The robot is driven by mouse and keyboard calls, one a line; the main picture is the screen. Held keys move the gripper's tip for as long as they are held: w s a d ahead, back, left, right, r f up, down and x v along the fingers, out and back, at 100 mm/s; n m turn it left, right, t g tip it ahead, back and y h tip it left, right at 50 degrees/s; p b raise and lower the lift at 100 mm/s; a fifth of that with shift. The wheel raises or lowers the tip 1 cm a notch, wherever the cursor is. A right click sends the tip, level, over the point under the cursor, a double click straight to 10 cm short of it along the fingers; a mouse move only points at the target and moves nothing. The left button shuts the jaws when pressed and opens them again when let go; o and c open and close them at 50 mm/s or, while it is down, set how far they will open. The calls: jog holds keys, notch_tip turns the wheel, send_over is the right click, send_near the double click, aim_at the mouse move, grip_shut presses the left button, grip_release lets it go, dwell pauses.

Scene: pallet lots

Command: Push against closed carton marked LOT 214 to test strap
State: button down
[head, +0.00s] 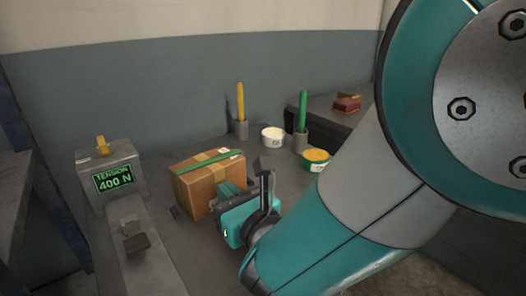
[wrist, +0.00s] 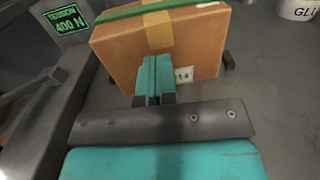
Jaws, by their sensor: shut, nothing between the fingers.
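A closed brown carton (head: 197,190) with tan tape and a green strap (head: 207,162) around its upper part stands on the grey bench. In the wrist view the carton (wrist: 195,48) fills the upper middle. Its white label (wrist: 186,75) shows "14"; the rest is hidden behind my fingers. My gripper (head: 229,191) is shut and empty at the carton's near face. In the wrist view the fingertips (wrist: 154,62) overlap that face low down, left of the label. They are at or very near the cardboard; I cannot tell whether they touch.
A grey tension unit (head: 109,172) reading "TENSION 400 N" stands left of the carton. Dark stops flank the carton's base.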

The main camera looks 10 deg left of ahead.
jog(key=shift+w+a+p, duration=0.3)
jog(key=shift+a+p, duration=0.05)
jog(key=shift+p, duration=0.3)
dwell(1.1)
jog(key=shift+s+d+f+b, duration=0.15)
jog(key=shift+s+d+b, duration=0.25)
jog(key=shift+b, duration=0.45)
jog(key=b+v, duration=0.6)
jog(key=shift+s+d, duration=0.15)
jog(key=shift+d, duration=0.05)
jog(key=shift+s+d, duration=0.1)
jog(key=shift+d, duration=0.05)
jog(key=shift+s+d, duration=0.1)
